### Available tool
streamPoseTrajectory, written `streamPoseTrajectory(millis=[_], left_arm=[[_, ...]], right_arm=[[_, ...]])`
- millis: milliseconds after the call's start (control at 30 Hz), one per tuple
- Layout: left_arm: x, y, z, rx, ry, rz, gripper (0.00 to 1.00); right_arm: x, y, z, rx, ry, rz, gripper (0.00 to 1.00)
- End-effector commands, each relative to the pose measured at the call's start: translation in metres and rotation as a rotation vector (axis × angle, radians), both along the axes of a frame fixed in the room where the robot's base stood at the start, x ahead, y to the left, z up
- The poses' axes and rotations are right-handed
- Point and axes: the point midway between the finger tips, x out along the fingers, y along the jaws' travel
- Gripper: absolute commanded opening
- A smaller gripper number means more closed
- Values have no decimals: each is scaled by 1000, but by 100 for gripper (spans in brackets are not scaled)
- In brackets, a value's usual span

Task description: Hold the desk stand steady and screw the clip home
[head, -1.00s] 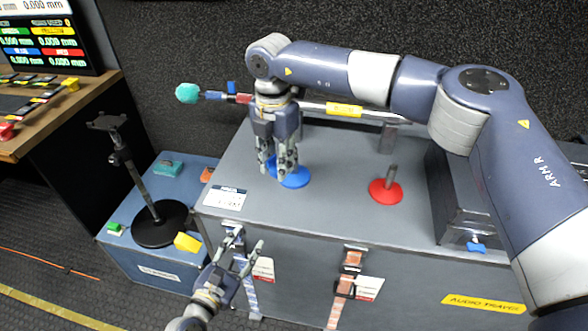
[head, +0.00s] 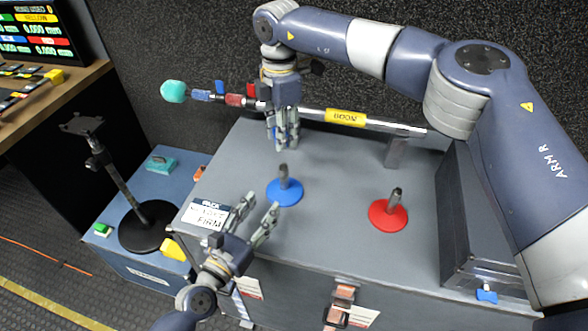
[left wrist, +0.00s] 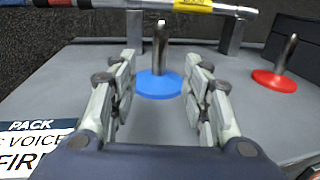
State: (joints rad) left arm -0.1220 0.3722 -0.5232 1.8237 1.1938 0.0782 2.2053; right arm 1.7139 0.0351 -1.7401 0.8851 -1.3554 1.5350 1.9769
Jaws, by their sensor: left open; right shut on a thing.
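A blue-based desk stand (head: 285,191) with a short metal post stands upright on the grey case. A red-based stand (head: 388,214) like it stands to the right. My left gripper (head: 262,209) is open and empty, low over the case just in front of the blue stand. In the left wrist view the blue base (left wrist: 159,85) shows beyond and between the open fingers (left wrist: 163,75), apart from them. My right gripper (head: 282,148) points down behind the blue stand, clear of its post. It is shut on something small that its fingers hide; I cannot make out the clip.
A boom pole (head: 385,124) with a teal tip lies across the back of the case on supports. A black tall stand (head: 150,226) is on the blue case at left. A dark box (head: 480,230) stands at right. The case top between the two stands is clear.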

Motion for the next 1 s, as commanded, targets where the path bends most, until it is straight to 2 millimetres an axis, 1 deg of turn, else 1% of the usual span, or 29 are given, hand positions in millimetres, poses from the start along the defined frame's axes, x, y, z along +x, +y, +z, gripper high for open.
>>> streamPoseTrajectory(millis=[400,567,667,1000], left_arm=[[0,0,-1,1,0,0,44],[8,-4,0,0,0,1,44],[20,-11,1,-1,-3,2,44],[76,-43,0,0,-1,0,44]], right_arm=[[0,0,0,0,0,2,9],[0,0,0,0,0,2,9],[0,0,0,0,0,2,9],[0,0,0,0,0,2,9]])
